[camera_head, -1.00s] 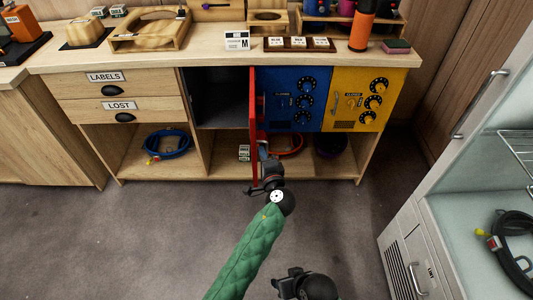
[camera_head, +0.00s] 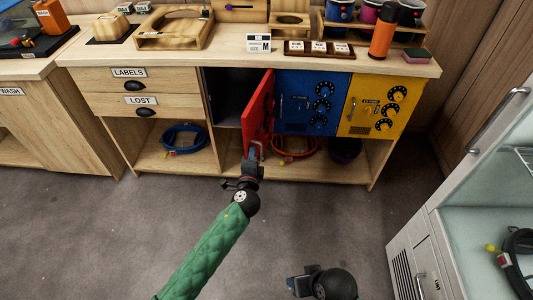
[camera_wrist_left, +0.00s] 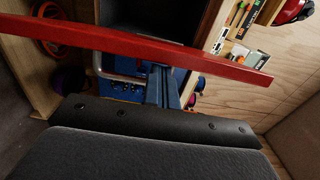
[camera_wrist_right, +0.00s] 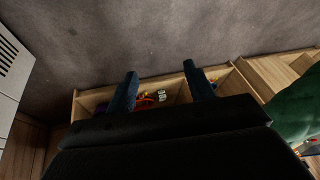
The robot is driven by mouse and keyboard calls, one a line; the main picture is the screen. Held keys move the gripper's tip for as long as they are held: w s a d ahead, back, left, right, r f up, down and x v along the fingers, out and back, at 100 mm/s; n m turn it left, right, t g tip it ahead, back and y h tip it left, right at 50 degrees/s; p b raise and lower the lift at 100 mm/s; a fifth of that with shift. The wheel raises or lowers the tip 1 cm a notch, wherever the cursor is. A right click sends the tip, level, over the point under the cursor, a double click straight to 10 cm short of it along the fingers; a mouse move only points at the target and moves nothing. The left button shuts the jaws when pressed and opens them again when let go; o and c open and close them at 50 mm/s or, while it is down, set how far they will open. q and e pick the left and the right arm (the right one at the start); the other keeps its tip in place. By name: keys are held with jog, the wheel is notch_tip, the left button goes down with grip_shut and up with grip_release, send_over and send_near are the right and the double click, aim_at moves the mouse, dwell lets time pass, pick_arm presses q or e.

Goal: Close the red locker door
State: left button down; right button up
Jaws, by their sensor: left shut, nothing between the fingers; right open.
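The red locker door (camera_head: 259,112) stands partly open, angled out from the dark open locker (camera_head: 236,90), with its hinge side next to the blue door. In the left wrist view the red door (camera_wrist_left: 190,58) shows nearly edge-on as a slanting bar, with a silver handle (camera_wrist_left: 98,66) by it. My left gripper (camera_head: 252,153) is shut and empty at the lower part of the door, on its outer side; its fingers (camera_wrist_left: 163,85) reach close to the door, but contact cannot be told.
The blue door (camera_head: 300,105) and yellow door (camera_head: 375,108) are shut. Below, an open shelf holds a blue coil (camera_head: 183,140) and a red coil (camera_head: 294,147). A glass-fronted white cabinet (camera_head: 440,215) stands at right. The floor in front is clear.

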pick_arm(q)
jog(key=w+a+m+g+h+b, duration=0.15)
jog(key=w+a+m+h, duration=0.3)
jog(key=a, duration=0.45)
jog(key=w+a+m+g+h, duration=0.25)
jog(key=w+a+h, duration=0.3)
jog(key=a, duration=0.35)
jog(key=shift+w+a+m+g+h+b, duration=0.95)
jog(key=shift+w+a+b, duration=0.4)
jog(key=shift+w+b, duration=1.1)
jog(key=shift+w+a+m+g+h+b, duration=0.95)
jog(key=shift+w+a+b, duration=0.7)
jog(key=shift+w, duration=1.35)
jog(key=shift+w+a+m+g+h+b, duration=0.85)
jog(key=shift+w+a+h+b, duration=0.2)
jog(key=shift+w+b, duration=1.5)
pick_arm(e)
notch_tip(320, 180, down, 37)
jog(key=a+t, duration=0.2)
jog(key=t, duration=0.1)
jog(key=shift+w+a+m+t+y, duration=0.2)
jog(key=shift+a+m+t+y, duration=0.1)
jog(key=shift+m, duration=0.1)
pick_arm(q)
jog(key=shift+w, duration=0.2)
pick_arm(e)
jog(key=shift+d, duration=0.1)
